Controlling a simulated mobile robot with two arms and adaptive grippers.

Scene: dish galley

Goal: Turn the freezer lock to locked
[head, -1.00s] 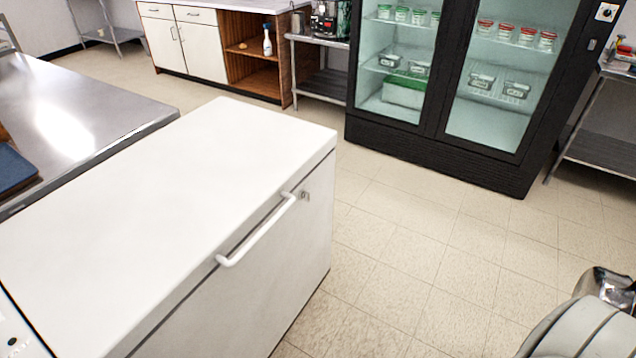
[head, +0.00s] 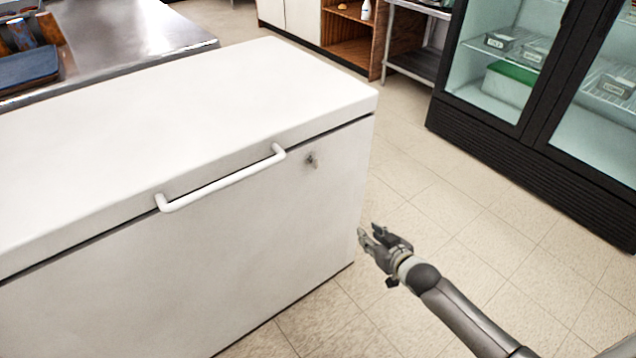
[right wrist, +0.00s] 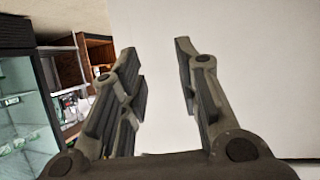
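The white chest freezer (head: 270,232) stands at the left and middle of the head view, its lid shut. Its lock (head: 312,160) is a small metal piece on the front face, right of the white handle; which way it is turned is too small to tell. My right gripper (head: 367,238) is in front of the freezer's right end, below and right of the lock and apart from it. In the right wrist view my right gripper (right wrist: 157,62) is open and empty, with the white freezer side (right wrist: 260,80) beyond it. The lock does not show there. My left gripper is not in view.
A black glass-door fridge (head: 535,110) stands at the back right. A steel table (head: 125,35) with a blue tray (head: 28,70) is behind the freezer. Tiled floor (head: 450,215) is clear between the freezer and the fridge.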

